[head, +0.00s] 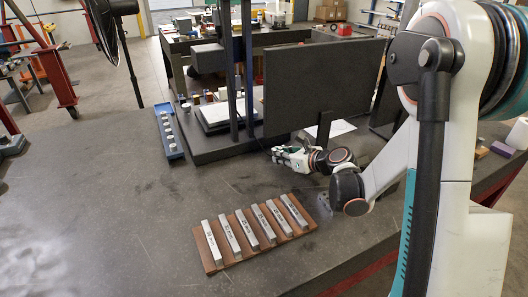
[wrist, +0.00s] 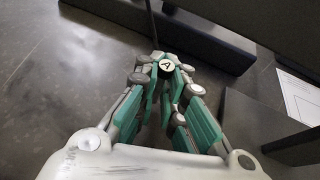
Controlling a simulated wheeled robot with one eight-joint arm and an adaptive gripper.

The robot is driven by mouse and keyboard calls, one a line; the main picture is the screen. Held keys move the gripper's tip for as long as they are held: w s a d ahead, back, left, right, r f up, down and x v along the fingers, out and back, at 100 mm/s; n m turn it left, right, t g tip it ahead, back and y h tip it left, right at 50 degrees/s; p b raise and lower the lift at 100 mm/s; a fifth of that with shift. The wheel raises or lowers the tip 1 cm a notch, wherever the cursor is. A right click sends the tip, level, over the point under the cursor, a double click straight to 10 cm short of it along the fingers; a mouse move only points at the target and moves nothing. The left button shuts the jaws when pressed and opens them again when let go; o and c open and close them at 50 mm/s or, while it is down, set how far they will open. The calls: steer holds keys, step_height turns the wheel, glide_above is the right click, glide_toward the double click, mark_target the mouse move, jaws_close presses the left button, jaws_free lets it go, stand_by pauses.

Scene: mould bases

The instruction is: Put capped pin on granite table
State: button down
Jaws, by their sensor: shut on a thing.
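My gripper (head: 280,152) is over the right part of the table in front of the dark stand; it also shows in the wrist view (wrist: 167,72). Its green-padded fingers are shut on the capped pin (wrist: 167,66). The pin's round white cap bears a black letter A and faces the wrist camera; the rest of the pin is hidden between the fingers. In the head view the pin is too small to make out. The dark grey table top (head: 110,200), taken as the granite table, lies below the gripper. Its distance below the pin is unclear.
A wooden rack (head: 212,262) with several labelled metal bars lies in front. A blue tray (head: 173,150) with several small round-topped pieces is at the back left. A dark stand with uprights and a big black panel (head: 325,85) stands behind my gripper. The table's left is clear.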

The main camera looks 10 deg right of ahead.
steer(key=w+a, duration=0.1)
steer(key=w, duration=0.1)
steer(key=w+a, duration=0.1)
steer(key=w, duration=0.1)
steer(key=shift+a+b, duration=0.1)
steer(key=shift+b, duration=0.3)
steer(key=b+x, duration=0.1)
steer(key=x, duration=0.2)
steer(key=shift+w+a, duration=0.1)
steer(key=shift+w, duration=0.1)
steer(key=shift+s+f, duration=0.1)
steer(key=shift+f, duration=0.05)
steer(key=shift+b, duration=0.3)
steer(key=shift+f, duration=0.15)
steer(key=c, duration=1.7)
jaws_free()
